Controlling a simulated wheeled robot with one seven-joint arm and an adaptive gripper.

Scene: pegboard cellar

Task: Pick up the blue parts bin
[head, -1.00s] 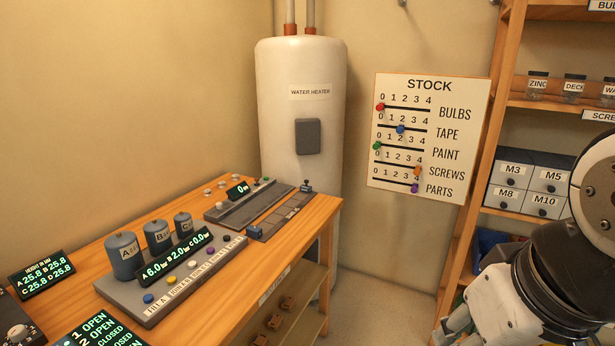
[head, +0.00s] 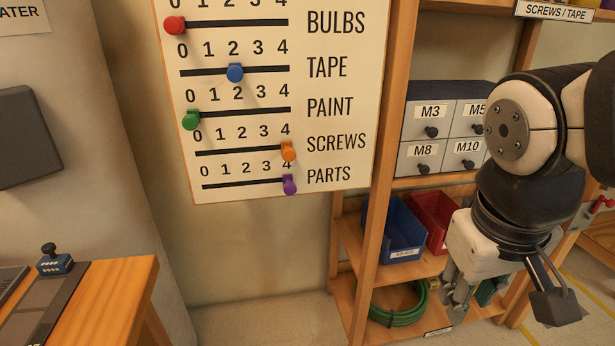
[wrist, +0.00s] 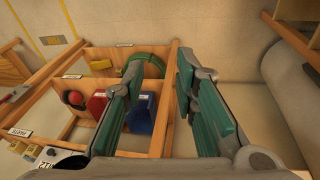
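The blue parts bin (head: 404,240) sits on a low wooden shelf behind an upright post, with a pale label on its front. In the wrist view the blue bin (wrist: 141,118) is partly covered by my left finger. My gripper (head: 471,298) hangs to the right of the bin in the head view, in front of the shelves. In the wrist view my gripper (wrist: 161,68) has its green-padded fingers apart with nothing between them. It does not appear to touch the bin.
A red bin (head: 434,214) stands right beside the blue one. A coiled green hose (head: 399,303) lies on the shelf below. Grey drawers (head: 432,118) are above. The shelf post (head: 378,190) stands at the bin's left. A wooden bench (head: 115,285) is at the lower left.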

